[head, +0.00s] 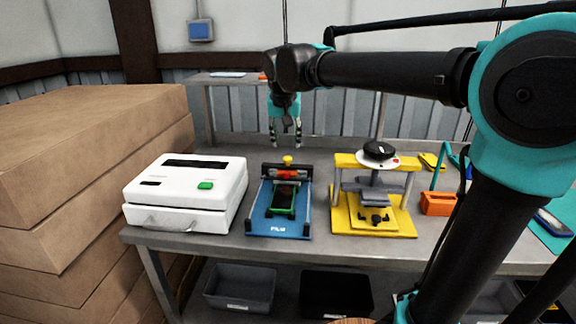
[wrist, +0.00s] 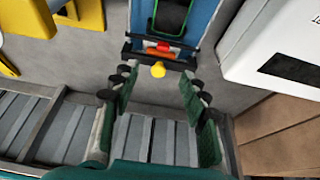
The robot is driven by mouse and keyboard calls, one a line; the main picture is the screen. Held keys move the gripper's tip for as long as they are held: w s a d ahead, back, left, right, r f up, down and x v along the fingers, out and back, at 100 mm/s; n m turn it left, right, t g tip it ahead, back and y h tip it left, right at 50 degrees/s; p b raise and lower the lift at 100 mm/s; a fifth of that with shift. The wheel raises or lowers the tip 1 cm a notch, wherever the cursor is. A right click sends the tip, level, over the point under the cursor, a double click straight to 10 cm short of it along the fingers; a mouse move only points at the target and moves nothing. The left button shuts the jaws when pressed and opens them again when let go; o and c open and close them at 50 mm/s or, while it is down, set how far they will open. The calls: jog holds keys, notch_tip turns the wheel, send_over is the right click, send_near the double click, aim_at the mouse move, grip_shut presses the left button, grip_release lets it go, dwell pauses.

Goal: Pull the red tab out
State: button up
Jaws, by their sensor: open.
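A small red tab-like part (head: 288,174) sits on the dark crossbar at the back of a blue fixture (head: 257,222). In the wrist view the red part (wrist: 163,46) shows next to an orange strip, with a yellow knob (wrist: 158,70) nearer the camera. The yellow knob (head: 287,160) stands on top of the crossbar in the head view. My gripper (head: 286,142) is open and empty, pointing down above and behind the fixture. In the wrist view its fingers (wrist: 156,92) are spread, with nothing between them touching.
A white box machine (head: 165,192) with a green button (head: 205,185) stands left of the fixture. A yellow press (head: 400,229) stands to the right. Stacked cartons (head: 90,120) fill the left side. Dark bins (head: 335,292) sit under the grey table.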

send_near(286, 172)
jog(key=x, duration=0.9)
jog(key=shift+s, duration=0.1)
jog(key=shift+c, duration=0.6)
grip_shut()
